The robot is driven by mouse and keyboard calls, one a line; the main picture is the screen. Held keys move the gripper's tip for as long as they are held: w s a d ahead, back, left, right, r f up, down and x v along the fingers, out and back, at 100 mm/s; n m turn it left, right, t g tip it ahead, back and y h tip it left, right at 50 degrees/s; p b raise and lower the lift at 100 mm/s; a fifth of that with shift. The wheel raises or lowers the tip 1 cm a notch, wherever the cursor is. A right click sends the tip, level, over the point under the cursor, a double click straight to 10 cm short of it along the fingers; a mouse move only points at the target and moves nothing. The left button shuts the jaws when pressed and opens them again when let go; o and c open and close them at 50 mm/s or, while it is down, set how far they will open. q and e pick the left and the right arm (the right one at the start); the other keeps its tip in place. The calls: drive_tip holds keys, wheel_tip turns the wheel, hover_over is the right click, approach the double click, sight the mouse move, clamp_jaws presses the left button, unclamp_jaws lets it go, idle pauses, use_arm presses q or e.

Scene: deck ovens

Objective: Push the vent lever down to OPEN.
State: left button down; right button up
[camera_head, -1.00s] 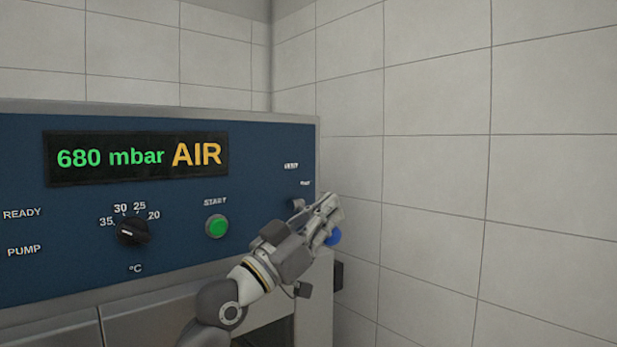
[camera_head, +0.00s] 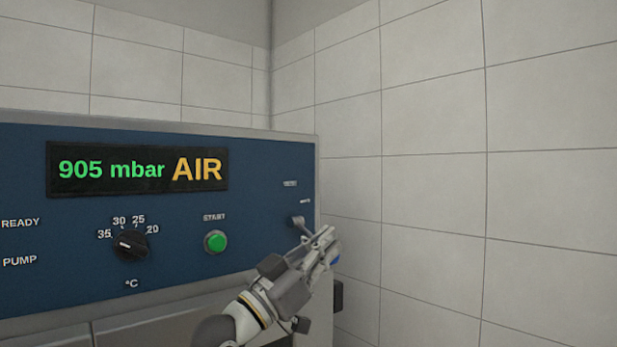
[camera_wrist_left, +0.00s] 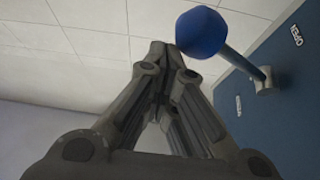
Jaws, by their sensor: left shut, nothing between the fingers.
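The vent lever shows in the left wrist view as a blue ball knob (camera_wrist_left: 202,32) on a dark rod that runs to a grey pivot on the blue panel. In the head view the pivot (camera_head: 298,222) sits at the panel's right end, and the blue knob (camera_head: 335,260) is mostly hidden behind my gripper. My left gripper (camera_head: 328,235) is shut and empty, its fingertips right beside the knob. In the wrist view the fingertips (camera_wrist_left: 165,50) overlap the knob's edge; I cannot tell if they touch. An OPEN label (camera_wrist_left: 297,35) shows on the panel. My right gripper is out of view.
The display (camera_head: 138,169) reads 905 mbar AIR. A green START button (camera_head: 215,242) and a black temperature knob (camera_head: 131,245) stand left of the lever. A tiled wall (camera_head: 430,200) rises to the right, with some free room beside the panel.

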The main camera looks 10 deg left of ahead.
use_arm(q)
drive_tip(key=shift+w+f, duration=0.1)
drive_tip(key=shift+f, duration=0.25)
drive_tip(key=v, duration=0.7)
drive_tip(key=shift+s+r, duration=0.2)
drive_tip(key=shift+s, duration=0.1)
drive_tip(key=shift+a, duration=0.15)
